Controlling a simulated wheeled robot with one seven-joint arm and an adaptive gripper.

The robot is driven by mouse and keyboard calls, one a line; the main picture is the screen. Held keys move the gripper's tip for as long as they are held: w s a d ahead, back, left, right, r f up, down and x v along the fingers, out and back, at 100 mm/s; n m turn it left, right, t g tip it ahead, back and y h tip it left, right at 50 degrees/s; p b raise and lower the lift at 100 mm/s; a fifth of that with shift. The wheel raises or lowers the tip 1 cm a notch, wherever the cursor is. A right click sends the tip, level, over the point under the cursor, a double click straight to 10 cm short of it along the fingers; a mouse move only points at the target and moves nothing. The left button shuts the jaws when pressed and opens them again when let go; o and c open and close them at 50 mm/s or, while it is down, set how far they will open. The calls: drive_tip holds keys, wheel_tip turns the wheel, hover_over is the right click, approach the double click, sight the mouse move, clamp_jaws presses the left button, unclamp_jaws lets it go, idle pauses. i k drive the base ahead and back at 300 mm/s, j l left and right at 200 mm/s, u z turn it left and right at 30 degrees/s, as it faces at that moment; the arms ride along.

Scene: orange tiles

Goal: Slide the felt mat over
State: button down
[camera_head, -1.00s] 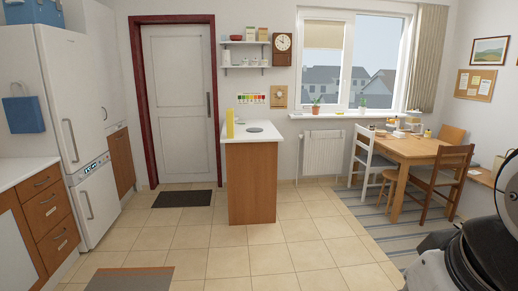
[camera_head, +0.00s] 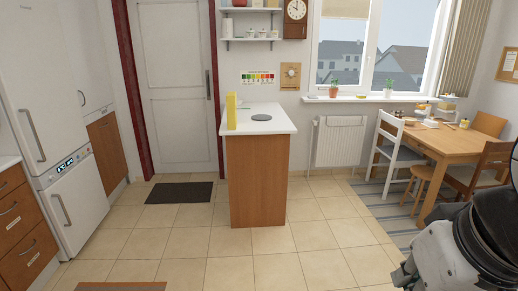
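A flat grey round piece (camera_head: 261,117), which looks like the felt mat, lies on the white top of the narrow wooden counter (camera_head: 284,128). A tall yellow block (camera_head: 231,111) stands to its left on the same top. My arm shows dark and white at the lower right, well apart from the counter. A grey part at its lower end may be my gripper (camera_head: 402,276). It is too small and cut off to tell whether it is open or shut.
A dark doormat (camera_head: 180,192) lies on the tiles before the door. Another mat (camera_head: 122,286) shows at the bottom edge. The dining table (camera_head: 455,142) with chairs stands at the right on a striped rug. Fridge and drawers line the left. The tiles before the counter are clear.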

sight(257, 118)
drive_tip(key=i, duration=3.8)
drive_tip(key=i+l+u, duration=0.15)
drive_tip(key=i, duration=0.85)
